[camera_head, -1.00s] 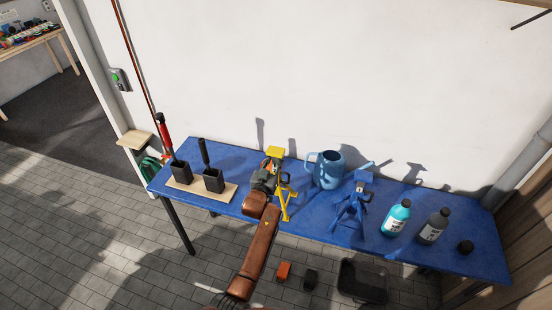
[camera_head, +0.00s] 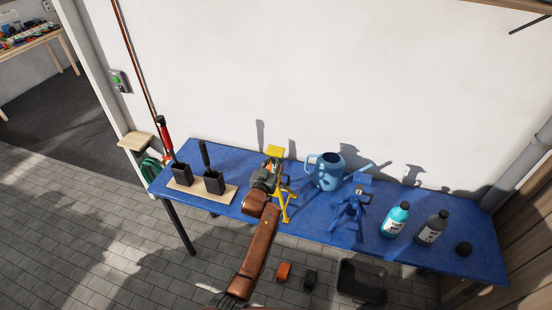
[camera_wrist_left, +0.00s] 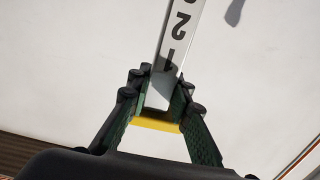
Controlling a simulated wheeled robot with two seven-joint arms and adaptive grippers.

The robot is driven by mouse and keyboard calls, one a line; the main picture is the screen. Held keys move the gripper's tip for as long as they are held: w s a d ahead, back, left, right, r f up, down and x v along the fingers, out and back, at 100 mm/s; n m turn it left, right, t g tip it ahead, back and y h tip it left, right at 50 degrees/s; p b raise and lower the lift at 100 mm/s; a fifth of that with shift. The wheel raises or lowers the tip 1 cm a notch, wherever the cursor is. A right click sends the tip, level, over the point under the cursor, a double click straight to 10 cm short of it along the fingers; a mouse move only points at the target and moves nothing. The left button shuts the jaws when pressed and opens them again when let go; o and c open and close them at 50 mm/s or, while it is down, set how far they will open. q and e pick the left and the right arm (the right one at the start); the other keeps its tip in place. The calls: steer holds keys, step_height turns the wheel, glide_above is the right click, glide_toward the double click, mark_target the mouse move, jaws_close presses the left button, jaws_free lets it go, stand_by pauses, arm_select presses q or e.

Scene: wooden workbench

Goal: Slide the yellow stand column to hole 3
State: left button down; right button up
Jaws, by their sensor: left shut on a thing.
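The yellow stand (camera_head: 286,205) stands on the blue workbench, its yellow head (camera_head: 274,151) at the top and splayed legs below. My left gripper (camera_head: 266,178) is at the upper part of this stand and partly hides it. In the left wrist view my left gripper (camera_wrist_left: 163,95) is shut on the pale column (camera_wrist_left: 181,32), one finger on each side. The column carries the black digits 2 and 1. A yellow part (camera_wrist_left: 157,125) shows between the fingers. Hole 3 cannot be made out. My right gripper is not in view.
A blue jug (camera_head: 328,172) stands just right of the yellow stand, then a blue stand (camera_head: 350,212), a teal bottle (camera_head: 395,220) and a dark bottle (camera_head: 433,227). Two black holders (camera_head: 214,183) with tools stand on a board at left. A dark crate (camera_head: 362,281) is on the floor.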

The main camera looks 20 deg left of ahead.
arm_select(q)
steer(key=shift+r, duration=0.95)
steer(key=shift+d+f, duration=0.1)
steer(key=c, duration=1.7)
jaws_free()
steer(key=shift+f, duration=0.2)
steer(key=s, duration=1.2)
steer(key=shift+a, duration=0.2)
